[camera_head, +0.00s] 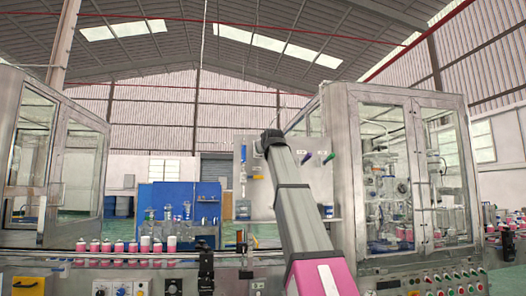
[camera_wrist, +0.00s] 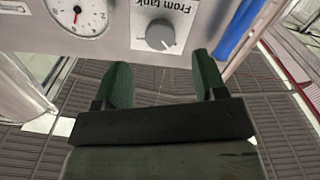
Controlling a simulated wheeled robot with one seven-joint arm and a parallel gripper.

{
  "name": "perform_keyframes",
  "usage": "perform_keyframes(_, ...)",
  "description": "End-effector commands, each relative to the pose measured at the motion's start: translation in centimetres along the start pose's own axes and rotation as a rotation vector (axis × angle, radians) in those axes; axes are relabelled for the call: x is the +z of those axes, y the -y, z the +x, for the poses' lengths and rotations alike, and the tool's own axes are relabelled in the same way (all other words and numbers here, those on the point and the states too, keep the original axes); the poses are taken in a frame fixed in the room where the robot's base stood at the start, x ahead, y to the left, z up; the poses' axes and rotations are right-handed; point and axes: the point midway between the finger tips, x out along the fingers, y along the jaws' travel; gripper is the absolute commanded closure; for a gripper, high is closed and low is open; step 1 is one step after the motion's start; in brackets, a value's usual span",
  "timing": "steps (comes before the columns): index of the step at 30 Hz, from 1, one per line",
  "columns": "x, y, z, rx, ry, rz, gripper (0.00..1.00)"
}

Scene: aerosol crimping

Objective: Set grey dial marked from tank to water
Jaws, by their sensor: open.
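The grey dial (camera_wrist: 160,34) is a round knob on a pale panel (camera_wrist: 118,28), near the top middle of the wrist view. A white label above it reads "From tank", upside down in this view. My gripper (camera_wrist: 162,72) is open and empty, with its two green fingers apart. The fingertips are just below the dial in the picture, one to each side, and do not visibly touch it. In the head view my arm reaches up to a pale panel (camera_head: 289,183), and the gripper and dial cannot be made out there.
A white gauge (camera_wrist: 77,17) is left of the dial, and a blue tube-like part (camera_wrist: 241,28) is to its right. In the head view, a conveyor (camera_head: 135,256) with pink-and-white cans (camera_head: 107,247) runs at left, and a glazed machine cabinet (camera_head: 345,150) stands at right.

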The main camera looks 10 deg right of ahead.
Motion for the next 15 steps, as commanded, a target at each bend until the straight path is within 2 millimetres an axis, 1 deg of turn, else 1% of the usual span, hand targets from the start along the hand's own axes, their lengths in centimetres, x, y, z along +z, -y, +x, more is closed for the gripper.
perform_keyframes(1,-0.1,0.0,1.3,-0.001,0.002,0.0,0.35)
perform_keyframes(7,-0.1,0.0,4.7,-0.001,0.001,0.0,0.35)
perform_keyframes(10,-0.1,0.0,5.7,-0.001,0.001,0.0,0.35)
perform_keyframes(15,0.0,0.0,6.2,-0.001,0.0,0.0,0.35)
